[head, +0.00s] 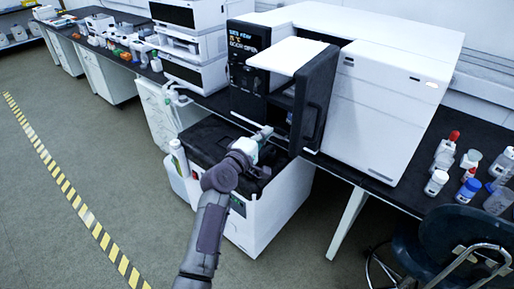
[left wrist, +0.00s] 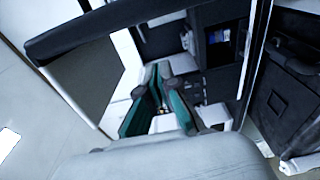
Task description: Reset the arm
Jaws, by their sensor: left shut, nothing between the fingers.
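My left arm reaches up from the bottom of the head view. Its gripper (head: 266,132) is in front of the open bay of a white and black instrument (head: 385,100). In the left wrist view the green-sided fingers of the gripper (left wrist: 158,72) come together at their tips, with nothing held between them. The instrument's dark door (head: 318,98) stands open just right of the gripper. Whether the gripper touches the instrument cannot be told. My right gripper is in neither view.
A white unit with a black top (head: 258,215) stands on the floor below the gripper. Small bottles (head: 436,182) stand on the black bench at right, by a dark chair (head: 462,240). Stacked white modules (head: 192,45) stand at left. The floor at left is clear.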

